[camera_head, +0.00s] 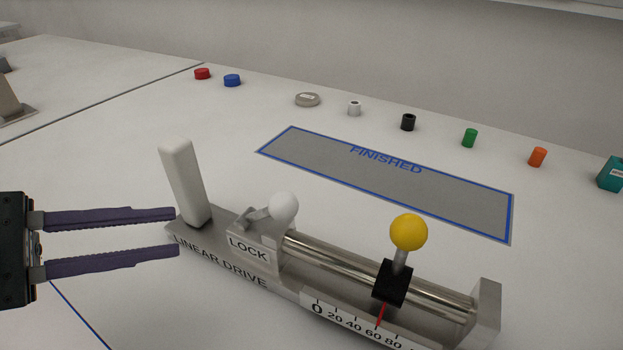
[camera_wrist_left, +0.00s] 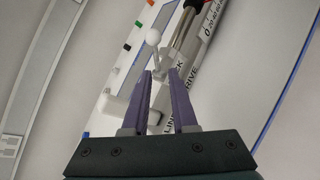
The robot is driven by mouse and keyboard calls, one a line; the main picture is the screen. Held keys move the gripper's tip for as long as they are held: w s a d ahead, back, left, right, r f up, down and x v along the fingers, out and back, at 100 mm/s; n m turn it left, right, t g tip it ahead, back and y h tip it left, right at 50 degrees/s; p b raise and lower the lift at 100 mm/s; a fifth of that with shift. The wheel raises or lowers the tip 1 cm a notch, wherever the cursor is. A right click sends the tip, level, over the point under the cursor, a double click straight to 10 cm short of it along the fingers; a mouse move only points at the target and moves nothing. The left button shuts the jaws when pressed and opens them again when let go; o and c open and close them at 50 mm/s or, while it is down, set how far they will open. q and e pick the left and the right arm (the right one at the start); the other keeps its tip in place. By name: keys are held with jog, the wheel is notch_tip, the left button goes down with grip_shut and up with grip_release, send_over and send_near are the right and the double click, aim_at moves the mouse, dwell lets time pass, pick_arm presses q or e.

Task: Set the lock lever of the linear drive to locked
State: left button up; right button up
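The linear drive (camera_head: 225,262) is a metal rail unit on the white table. Its lock lever (camera_head: 284,207) has a white ball knob and sits above the LOCK label (camera_head: 249,248). The lever also shows in the left wrist view (camera_wrist_left: 153,37), ahead of the fingertips. A yellow ball knob (camera_head: 409,232) stands on a black slider (camera_head: 392,284) with a red pointer near 60. My left gripper (camera_head: 177,231) is open and empty, its purple fingers at the drive's left end, left of the lever. It also shows in the left wrist view (camera_wrist_left: 160,72). My right gripper is not in view.
A white upright post (camera_head: 182,183) rises from the drive's left end, close to my fingertips. Behind the drive lies a grey FINISHED area (camera_head: 390,180) with a blue border, empty. Several small coloured parts, such as a green cylinder (camera_head: 469,138), stand in a row farther back.

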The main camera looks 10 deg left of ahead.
aim_at(260, 214)
pick_arm(q)
jog(key=shift+n, duration=0.3)
jog(key=x, duration=0.5)
jog(key=b+x, duration=0.1)
jog(key=x, duration=0.4)
jog(key=shift+w+a+r, duration=0.15)
jog(key=shift+w+a, duration=0.05)
jog(key=shift+c, duration=0.3)
grip_shut()
dwell(0.5)
